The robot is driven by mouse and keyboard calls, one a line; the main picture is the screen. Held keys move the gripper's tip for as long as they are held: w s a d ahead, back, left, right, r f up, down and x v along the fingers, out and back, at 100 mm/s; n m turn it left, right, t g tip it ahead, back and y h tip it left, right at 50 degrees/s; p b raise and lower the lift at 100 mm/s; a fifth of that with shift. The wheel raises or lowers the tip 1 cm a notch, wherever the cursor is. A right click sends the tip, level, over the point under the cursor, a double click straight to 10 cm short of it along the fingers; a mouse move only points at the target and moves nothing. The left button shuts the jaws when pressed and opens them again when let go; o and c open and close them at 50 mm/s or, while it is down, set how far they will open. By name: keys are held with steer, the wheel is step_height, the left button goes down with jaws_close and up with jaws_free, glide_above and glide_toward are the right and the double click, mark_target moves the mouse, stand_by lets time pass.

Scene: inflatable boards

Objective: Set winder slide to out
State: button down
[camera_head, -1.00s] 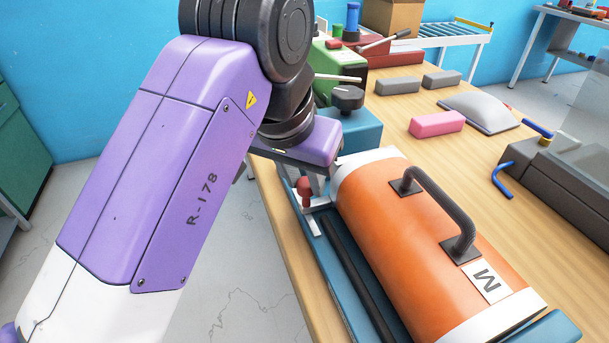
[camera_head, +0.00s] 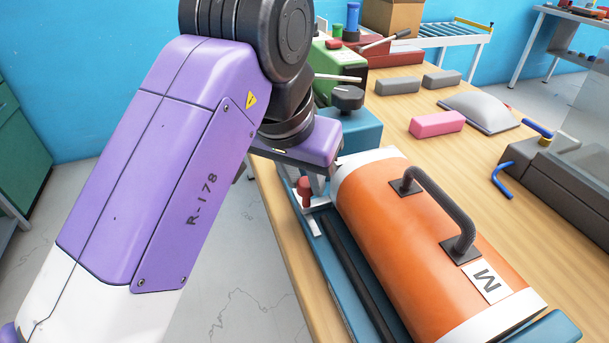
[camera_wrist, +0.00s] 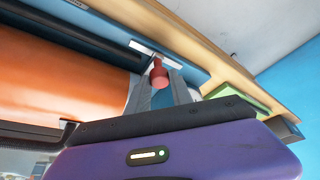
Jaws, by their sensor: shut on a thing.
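The winder slide shows as a red knob (camera_head: 304,188) on a pale T-shaped plate (camera_head: 314,222). It sits at the far end of a dark rail (camera_head: 350,262) on a blue base, beside an orange roll (camera_head: 425,240) with a dark handle. My gripper (camera_head: 312,190) is at the slide, partly hidden by its own purple body. In the wrist view, the red knob (camera_wrist: 158,76) lies between the grey fingertips of my gripper (camera_wrist: 160,88), which are shut on it. The plate (camera_wrist: 153,52) also shows there.
A teal block with a black knob (camera_head: 347,98) stands just beyond the roll. A pink block (camera_head: 437,123), grey blocks (camera_head: 398,86) and a grey pad (camera_head: 478,110) lie on the wooden table (camera_head: 455,165). Open floor is left of the table's edge.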

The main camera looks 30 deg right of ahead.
steer(key=w+p, duration=0.1)
steer(key=w, duration=0.1)
steer(key=w+d, duration=0.1)
steer(key=w, duration=0.1)
steer(key=shift+r+p, duration=0.2)
steer(key=shift+p, duration=0.2)
steer(key=shift+w+f, duration=0.1)
steer(key=shift+w, duration=0.35)
steer(key=c, duration=1.4)
jaws_free()
steer(key=shift+c, duration=0.2)
